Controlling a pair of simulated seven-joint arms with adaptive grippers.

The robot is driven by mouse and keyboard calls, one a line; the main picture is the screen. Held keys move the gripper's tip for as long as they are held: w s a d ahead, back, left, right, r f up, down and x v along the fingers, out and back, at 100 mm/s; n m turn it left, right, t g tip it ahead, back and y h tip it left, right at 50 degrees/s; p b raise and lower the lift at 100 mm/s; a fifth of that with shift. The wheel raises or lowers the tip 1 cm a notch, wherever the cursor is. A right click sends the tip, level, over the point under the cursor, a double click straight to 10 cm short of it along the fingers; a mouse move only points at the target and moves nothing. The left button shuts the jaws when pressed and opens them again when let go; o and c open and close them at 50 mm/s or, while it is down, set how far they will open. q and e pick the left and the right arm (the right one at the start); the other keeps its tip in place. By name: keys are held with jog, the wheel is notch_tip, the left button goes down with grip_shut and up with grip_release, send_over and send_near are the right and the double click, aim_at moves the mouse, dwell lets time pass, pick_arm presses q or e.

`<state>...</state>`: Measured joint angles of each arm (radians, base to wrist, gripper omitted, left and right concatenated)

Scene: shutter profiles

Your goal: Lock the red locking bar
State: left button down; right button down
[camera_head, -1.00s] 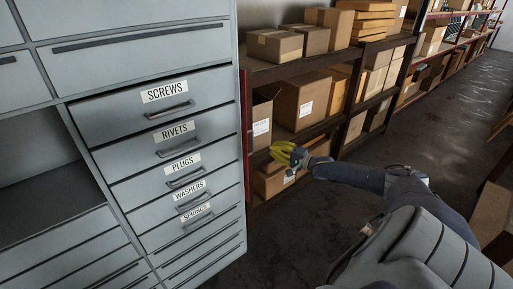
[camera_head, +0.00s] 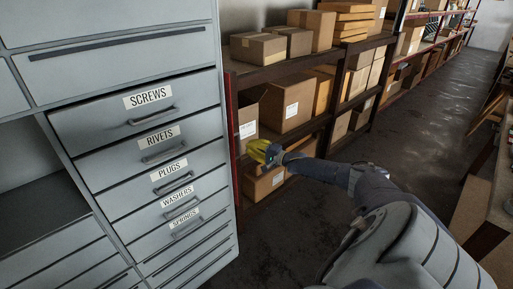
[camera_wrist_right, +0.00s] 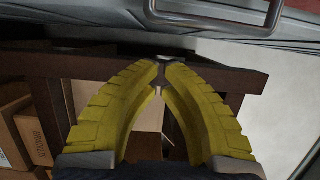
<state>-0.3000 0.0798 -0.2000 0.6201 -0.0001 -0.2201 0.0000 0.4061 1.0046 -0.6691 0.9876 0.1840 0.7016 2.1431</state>
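I cannot make out a red locking bar for certain in either view. The grey drawer cabinet (camera_head: 140,72) fills the left of the head view, with drawers labelled SCREWS, RIVETS, PLUGS, WASHERS and SPRINGS. My right gripper (camera_head: 262,152) has yellow fingers and is to the right of the cabinet, in front of the shelving in the picture. In the right wrist view its fingertips (camera_wrist_right: 160,76) meet, with nothing seen between them. A metal handle (camera_wrist_right: 215,30) on a grey surface crosses the top of that view, beyond the fingertips. My left gripper is not in view.
A shelving rack (camera_head: 285,70) with dark red uprights and cardboard boxes (camera_head: 286,104) stands right of the cabinet. Dark floor (camera_head: 425,115) is clear along the aisle. A bench or table (camera_head: 490,190) stands at the right edge.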

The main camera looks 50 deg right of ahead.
jog(key=shift+w+a, duration=0.25)
jog(key=shift+a, duration=0.6)
jog(key=shift+w+a, duration=0.2)
jog(key=shift+a, duration=0.65)
jog(key=shift+a, duration=0.2)
jog(key=shift+s+m+h, duration=0.2)
jog(key=shift+m+h, duration=0.1)
jog(key=shift+h, duration=0.1)
